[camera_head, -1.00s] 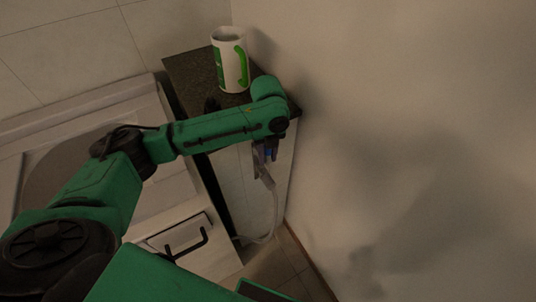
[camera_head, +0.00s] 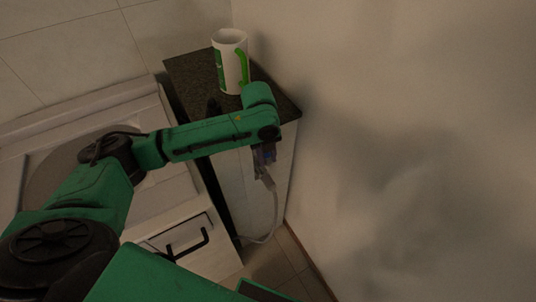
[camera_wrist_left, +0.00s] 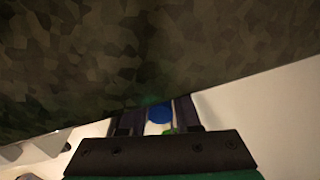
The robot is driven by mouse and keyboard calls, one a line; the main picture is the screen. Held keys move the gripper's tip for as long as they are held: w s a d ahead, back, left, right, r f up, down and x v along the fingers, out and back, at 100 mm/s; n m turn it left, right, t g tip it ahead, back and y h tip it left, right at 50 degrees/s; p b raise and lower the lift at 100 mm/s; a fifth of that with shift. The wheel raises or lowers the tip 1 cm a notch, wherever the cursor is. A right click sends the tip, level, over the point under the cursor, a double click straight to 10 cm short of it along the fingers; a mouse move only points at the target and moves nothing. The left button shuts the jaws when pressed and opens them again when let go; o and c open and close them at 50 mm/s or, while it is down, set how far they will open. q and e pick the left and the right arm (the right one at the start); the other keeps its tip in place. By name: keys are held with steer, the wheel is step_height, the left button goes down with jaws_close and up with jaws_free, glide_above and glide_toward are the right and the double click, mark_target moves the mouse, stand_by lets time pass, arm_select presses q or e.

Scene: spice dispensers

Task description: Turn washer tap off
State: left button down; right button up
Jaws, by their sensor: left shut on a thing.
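The washer tap shows as a small blue part (camera_wrist_left: 160,113) between the fingers in the left wrist view, just below the edge of the dark stone counter. A bit of green shows under it. My left gripper (camera_head: 263,158) is at the cabinet's side by the wall, shut on the blue tap handle; it also shows in the left wrist view (camera_wrist_left: 158,117). A pale hose (camera_head: 274,205) hangs from below the gripper down to the floor. The tap body is mostly hidden by my gripper. My right gripper is not in view.
The wall (camera_head: 400,150) is close on the right. A white drawer front with a black handle (camera_head: 187,246) is at lower left.

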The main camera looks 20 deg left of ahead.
arm_select(q)
steer(key=shift+s+a+r+t+h, duration=0.1)
steer(key=shift+s+a+t+h, duration=0.15)
steer(key=shift+t+h, duration=0.55)
steer(key=shift+t, duration=0.1)
steer(key=shift+s+a+f+t+h, duration=0.1)
steer(key=shift+f+t+h, duration=0.2)
steer(key=shift+t, duration=0.1)
steer(key=shift+r+t+h, duration=0.15)
steer(key=shift+t+h, duration=0.25)
steer(key=c, duration=0.8)
jaws_free()
steer(key=shift+o, duration=0.2)
